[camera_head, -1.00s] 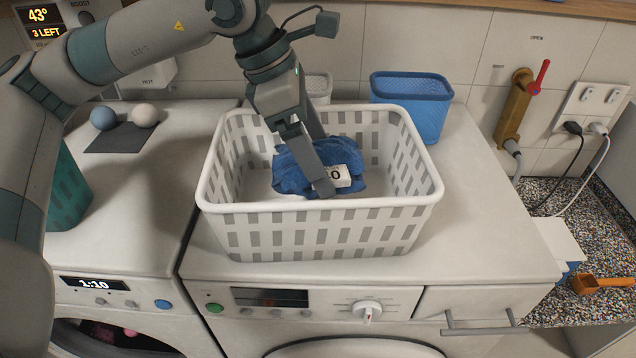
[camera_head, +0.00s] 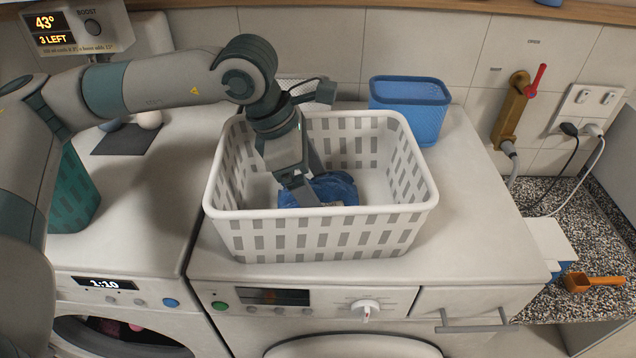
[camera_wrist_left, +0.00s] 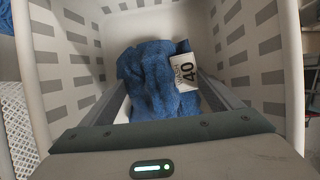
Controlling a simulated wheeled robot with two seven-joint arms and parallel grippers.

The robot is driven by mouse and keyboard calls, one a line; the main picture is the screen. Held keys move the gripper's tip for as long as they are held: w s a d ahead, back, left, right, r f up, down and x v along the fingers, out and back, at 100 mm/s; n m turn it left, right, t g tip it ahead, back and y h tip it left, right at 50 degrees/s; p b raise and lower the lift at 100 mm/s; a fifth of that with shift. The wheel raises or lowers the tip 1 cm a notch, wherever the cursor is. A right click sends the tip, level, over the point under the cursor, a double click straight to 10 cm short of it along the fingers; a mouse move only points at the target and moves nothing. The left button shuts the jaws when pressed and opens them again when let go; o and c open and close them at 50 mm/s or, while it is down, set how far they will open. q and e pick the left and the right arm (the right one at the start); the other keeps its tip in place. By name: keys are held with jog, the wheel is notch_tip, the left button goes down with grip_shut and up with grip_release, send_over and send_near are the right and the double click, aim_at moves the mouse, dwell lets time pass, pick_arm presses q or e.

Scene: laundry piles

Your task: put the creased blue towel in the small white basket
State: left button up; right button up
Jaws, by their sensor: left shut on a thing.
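The creased blue towel (camera_head: 335,188) is bunched up inside the large white slotted basket (camera_head: 325,240). It also shows in the left wrist view (camera_wrist_left: 155,75), with a white tag reading "WASH 40". My left gripper (camera_head: 308,200) reaches down into this basket and is shut on the towel, one finger on each side of it. The basket's front rim hides the towel's underside, so I cannot tell whether it touches the bottom. A small white basket (camera_head: 302,88) stands behind the large one, mostly hidden by my arm. A white mesh wall shows in the wrist view (camera_wrist_left: 14,125). My right gripper is not in view.
A blue basket (camera_head: 410,108) stands behind the large basket at the right. A teal basket (camera_head: 72,195) is at the left. Dark and light balls lie on a grey mat (camera_head: 125,140), partly behind my arm. The machine top right of the large basket is clear.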

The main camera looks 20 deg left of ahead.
pick_arm(q)
jog(key=shift+f+b, duration=0.2)
jog(key=shift+b, duration=0.1)
jog(key=o, duration=1)
jog(key=shift+o, duration=0.2)
jog(key=shift+r, duration=0.25)
jog(key=shift+a+r, duration=0.2)
jog(key=shift+r, duration=0.15)
jog(key=b+v, duration=0.3)
jog(key=v, duration=0.8)
jog(key=shift+b, duration=0.35)
jog(key=shift+s, duration=0.1)
